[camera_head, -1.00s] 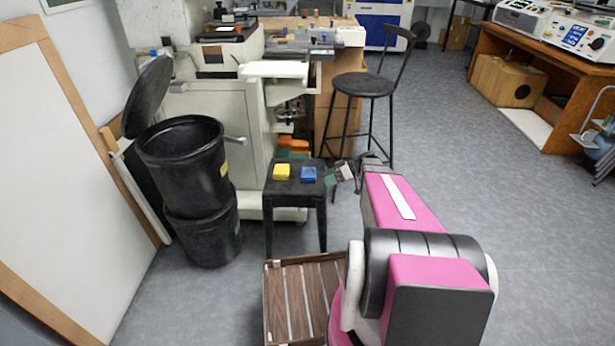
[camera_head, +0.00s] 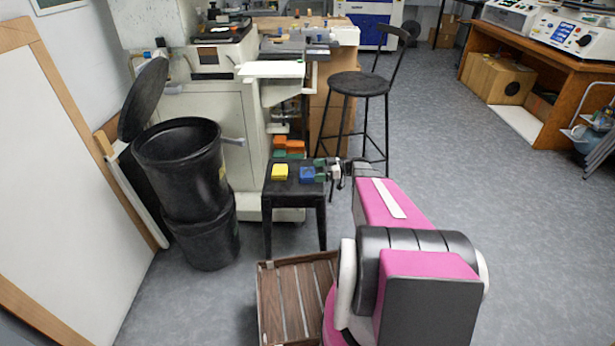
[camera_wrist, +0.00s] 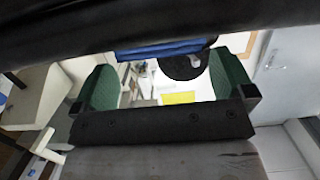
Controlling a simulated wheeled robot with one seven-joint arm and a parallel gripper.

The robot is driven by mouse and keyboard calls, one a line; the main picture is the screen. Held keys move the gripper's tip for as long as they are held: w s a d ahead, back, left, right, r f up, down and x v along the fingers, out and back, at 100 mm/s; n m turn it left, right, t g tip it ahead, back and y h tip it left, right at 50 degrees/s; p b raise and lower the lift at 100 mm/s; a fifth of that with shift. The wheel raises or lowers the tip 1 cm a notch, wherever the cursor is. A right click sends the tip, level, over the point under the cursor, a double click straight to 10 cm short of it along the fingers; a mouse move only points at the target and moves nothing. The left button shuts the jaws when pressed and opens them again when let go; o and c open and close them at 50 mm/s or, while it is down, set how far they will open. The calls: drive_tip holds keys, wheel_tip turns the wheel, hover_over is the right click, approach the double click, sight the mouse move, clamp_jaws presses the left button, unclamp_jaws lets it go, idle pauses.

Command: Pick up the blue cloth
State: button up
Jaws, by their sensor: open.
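The blue cloth (camera_head: 307,174), a small folded block, lies on the right part of a black stool seat (camera_head: 293,187). A yellow folded cloth (camera_head: 280,171) lies to its left. My gripper (camera_head: 320,170) is at the stool's right edge, right beside the blue cloth. In the wrist view, my gripper (camera_wrist: 166,82) is open, with green fingertips wide apart and nothing held between them. The blue cloth (camera_wrist: 165,48) shows near the top there, against a dark band. I cannot tell whether a fingertip touches it.
Stacked black bins (camera_head: 185,170) stand left of the stool. A wooden slatted crate (camera_head: 290,295) is on the floor in front. A tall black chair (camera_head: 360,84) stands behind. Orange and green items (camera_head: 290,145) sit behind the stool. Floor at right is clear.

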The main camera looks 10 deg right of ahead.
sight(307, 172)
drive_tip(key=x, duration=0.5)
drive_tip(key=shift+s+f, duration=0.1)
drive_tip(key=shift+f, duration=0.2)
drive_tip(key=c, duration=0.6)
drive_tip(key=shift+r, duration=0.1)
